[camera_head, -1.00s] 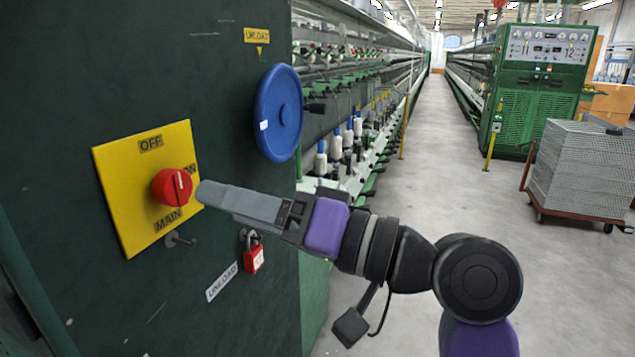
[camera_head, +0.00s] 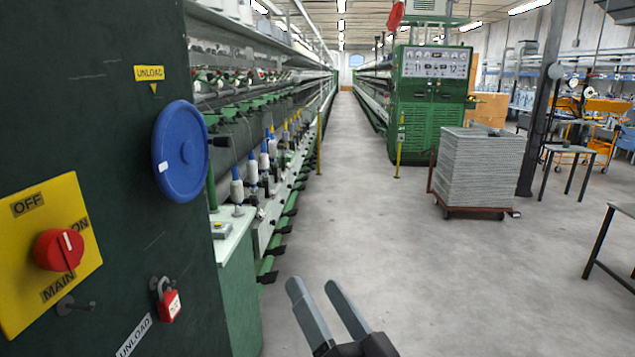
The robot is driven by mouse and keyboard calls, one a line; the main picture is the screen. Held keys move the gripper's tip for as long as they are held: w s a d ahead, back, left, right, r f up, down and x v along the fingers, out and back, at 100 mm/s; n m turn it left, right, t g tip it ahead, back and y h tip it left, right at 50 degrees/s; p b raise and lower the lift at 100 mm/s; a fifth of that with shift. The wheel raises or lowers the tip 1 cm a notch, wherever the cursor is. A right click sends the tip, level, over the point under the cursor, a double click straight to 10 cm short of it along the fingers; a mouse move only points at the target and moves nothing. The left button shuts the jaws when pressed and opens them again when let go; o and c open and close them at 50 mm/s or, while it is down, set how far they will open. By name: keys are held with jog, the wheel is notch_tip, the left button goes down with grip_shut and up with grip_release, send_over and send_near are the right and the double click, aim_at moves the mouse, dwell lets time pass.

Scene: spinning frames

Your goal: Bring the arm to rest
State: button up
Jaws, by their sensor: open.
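My gripper (camera_head: 313,284) shows at the bottom middle of the head view, with its two grey fingers apart and nothing between them. It is over the floor, to the right of the green machine cabinet (camera_head: 110,130) and clear of it. The red rotary switch (camera_head: 58,250) sits on a yellow plate (camera_head: 25,290) marked OFF, ON and MAIN at the far left. The rest of my arm is mostly below the picture's edge.
A blue handwheel (camera_head: 180,152) and a red padlock (camera_head: 168,304) stick out from the cabinet. The spinning frame (camera_head: 265,130) runs back along the left. A cart with stacked grey trays (camera_head: 468,170) stands right. The grey aisle floor (camera_head: 365,190) is clear.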

jog(key=s+d+f+t+h+p, duration=0.1)
jog(key=s+d+f+h+p, duration=0.1)
jog(key=s+d+f+h, duration=0.75)
jog(key=s+d+f+g+p, duration=0.1)
jog(key=s+d, duration=0.2)
jog(key=s, duration=0.6)
jog(key=s+d+f+g+p, duration=0.1)
jog(key=s+d+f+g, duration=0.1)
jog(key=s, duration=0.7)
jog(key=s+d+f+n+g+p, duration=0.1)
jog(key=s+d+f+g+p, duration=0.1)
jog(key=s+d, duration=0.3)
jog(key=s+h, duration=0.1)
jog(key=s, duration=0.3)
jog(key=shift+f, duration=0.2)
